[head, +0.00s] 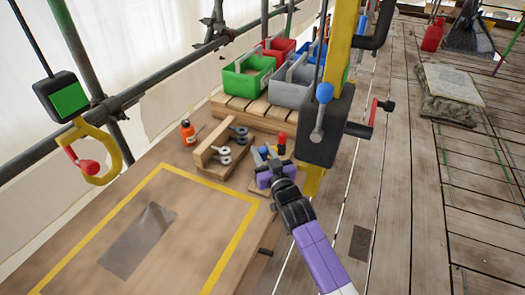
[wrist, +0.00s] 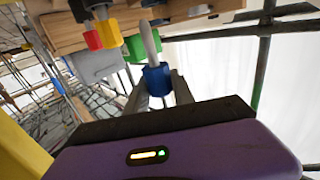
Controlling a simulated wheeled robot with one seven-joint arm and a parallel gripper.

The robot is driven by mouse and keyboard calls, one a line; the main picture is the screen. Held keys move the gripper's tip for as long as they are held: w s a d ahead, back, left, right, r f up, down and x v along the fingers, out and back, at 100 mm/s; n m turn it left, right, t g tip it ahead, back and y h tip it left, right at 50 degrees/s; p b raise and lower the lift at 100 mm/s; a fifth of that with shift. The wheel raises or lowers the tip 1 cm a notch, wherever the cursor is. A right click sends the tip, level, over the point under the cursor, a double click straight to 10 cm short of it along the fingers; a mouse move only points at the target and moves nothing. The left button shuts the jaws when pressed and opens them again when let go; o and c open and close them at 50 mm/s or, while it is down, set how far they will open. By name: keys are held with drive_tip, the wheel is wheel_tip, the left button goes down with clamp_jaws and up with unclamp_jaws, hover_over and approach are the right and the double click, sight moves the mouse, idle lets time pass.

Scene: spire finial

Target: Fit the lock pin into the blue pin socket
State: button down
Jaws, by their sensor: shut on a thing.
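My gripper (wrist: 158,88) is shut on the lock pin (wrist: 156,78), gripping its blue head between two grey fingers. The pin's pale grey shank points away from my gripper, toward the wooden board in the wrist view. In the head view my purple gripper (head: 272,174) is low over the right edge of the bench, beside a small wooden board with coloured pieces. I cannot tell for sure which piece is the blue pin socket.
A red-topped piece (head: 282,139) stands just behind my gripper. A wooden holder with metal shackles (head: 222,153) and an orange bottle (head: 187,132) are to the left. A yellow post with a dark box (head: 323,130) rises close at right. Green (head: 247,78) and grey crates stand behind.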

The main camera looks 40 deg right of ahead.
drive_tip(key=shift+f+b, duration=0.8)
drive_tip(key=shift+f, duration=0.45)
drive_tip(key=shift+f+b, duration=2.45)
drive_tip(key=shift+b, duration=0.2)
idle(0.8)
drive_tip(key=c, duration=1)
unclamp_jaws()
drive_tip(key=shift+s, duration=0.1)
drive_tip(key=v, duration=0.7)
drive_tip(key=shift+s+a, duration=0.2)
drive_tip(key=shift+s, duration=0.1)
